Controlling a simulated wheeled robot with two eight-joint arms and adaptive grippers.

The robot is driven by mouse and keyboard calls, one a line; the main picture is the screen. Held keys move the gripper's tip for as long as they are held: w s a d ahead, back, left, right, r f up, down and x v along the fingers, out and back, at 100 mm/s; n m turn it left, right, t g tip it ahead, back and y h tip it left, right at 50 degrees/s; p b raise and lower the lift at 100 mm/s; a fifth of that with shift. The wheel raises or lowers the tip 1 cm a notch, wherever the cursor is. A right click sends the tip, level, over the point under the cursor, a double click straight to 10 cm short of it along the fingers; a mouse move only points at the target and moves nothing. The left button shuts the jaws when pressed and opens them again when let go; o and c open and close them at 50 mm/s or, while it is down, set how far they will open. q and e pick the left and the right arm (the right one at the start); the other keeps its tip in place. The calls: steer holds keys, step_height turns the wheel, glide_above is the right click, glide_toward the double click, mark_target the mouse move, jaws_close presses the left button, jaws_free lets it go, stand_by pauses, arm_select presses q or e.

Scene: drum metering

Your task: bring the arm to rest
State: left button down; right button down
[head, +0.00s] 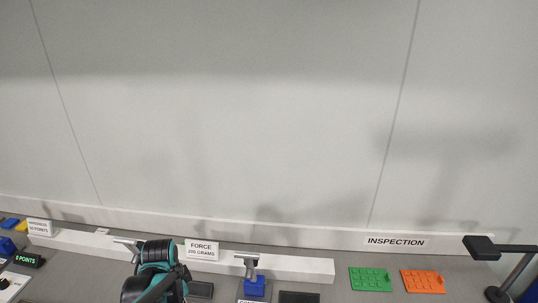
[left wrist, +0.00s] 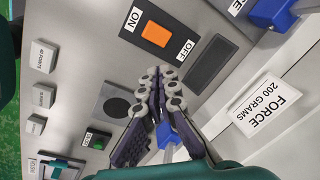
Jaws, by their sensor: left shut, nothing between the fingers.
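My left arm shows teal and black at the bottom of the head view, above the bench; its fingers cannot be made out there. In the left wrist view my left gripper (left wrist: 160,78) has its dark, grey-padded fingers together, with nothing held between them. Behind the fingers lies the grey bench with an orange rocker switch (left wrist: 154,35) marked ON and OFF. A blue part (left wrist: 168,134) is partly hidden behind the fingers. My right gripper is in neither view.
A FORCE 200 GRAMS sign (head: 201,250) stands along a white ledge (head: 300,266). A blue stand (head: 255,287) is right of my arm. Green (head: 370,279) and orange (head: 423,281) plates lie below the INSPECTION sign (head: 396,242). A dark lamp-like arm (head: 510,252) stands far right.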

arm_select(q)
steer(key=s+d+r+n+t+b, duration=0.2)
steer(key=s+d+n+t+b, duration=0.3)
steer(key=s+d+n, duration=0.3)
steer(key=shift+s+r+n+t+b, duration=0.3)
steer(key=shift+s+r+n+t, duration=0.1)
steer(key=shift+s+n, duration=0.6)
steer(key=shift+w, duration=0.1)
